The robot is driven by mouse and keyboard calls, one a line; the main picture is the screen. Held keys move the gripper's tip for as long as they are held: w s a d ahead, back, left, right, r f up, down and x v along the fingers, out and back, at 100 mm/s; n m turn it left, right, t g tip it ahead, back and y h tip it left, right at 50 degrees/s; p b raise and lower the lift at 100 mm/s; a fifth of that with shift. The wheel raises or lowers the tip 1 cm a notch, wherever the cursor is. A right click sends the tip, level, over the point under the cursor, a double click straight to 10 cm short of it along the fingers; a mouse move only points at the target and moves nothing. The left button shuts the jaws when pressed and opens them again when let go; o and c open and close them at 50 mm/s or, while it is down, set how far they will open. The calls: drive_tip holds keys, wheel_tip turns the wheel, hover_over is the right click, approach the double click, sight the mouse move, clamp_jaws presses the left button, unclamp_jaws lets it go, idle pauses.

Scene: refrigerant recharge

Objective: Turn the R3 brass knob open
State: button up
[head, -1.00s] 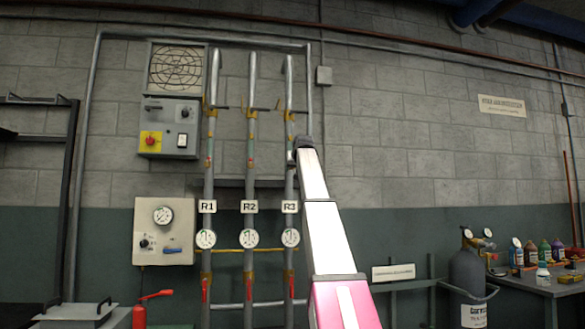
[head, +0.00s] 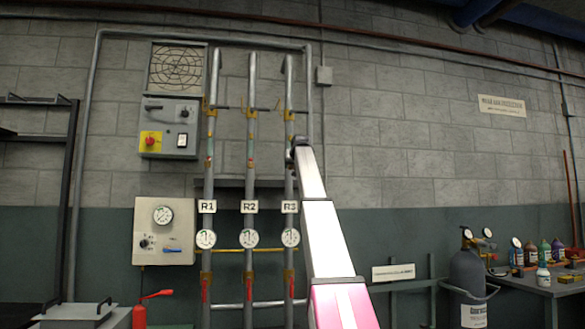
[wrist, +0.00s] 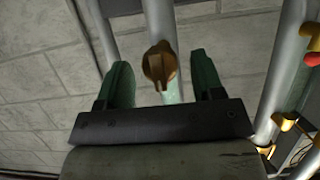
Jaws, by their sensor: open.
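A brass knob (wrist: 159,64) sits on a grey pipe straight ahead in the wrist view. My gripper (wrist: 163,80) is open, with one green finger on each side of the knob and a gap on both sides. I see no contact. In the head view my arm reaches up to the pipe labelled R3 (head: 289,206), the rightmost of the labelled pipes. The wrist (head: 299,147) hides that part of the pipe, so the knob does not show there.
Pipes labelled R1 (head: 207,206) and R2 (head: 249,206) stand to the left, with gauges below. A thinner pipe (head: 309,90) runs close on the right. In the wrist view, more brass fittings (wrist: 285,122) and pipes lie at the right.

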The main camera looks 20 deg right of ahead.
drive_tip(key=shift+w+f, duration=0.25)
drive_tip(key=shift+w, duration=0.45)
drive_tip(key=c, duration=0.9)
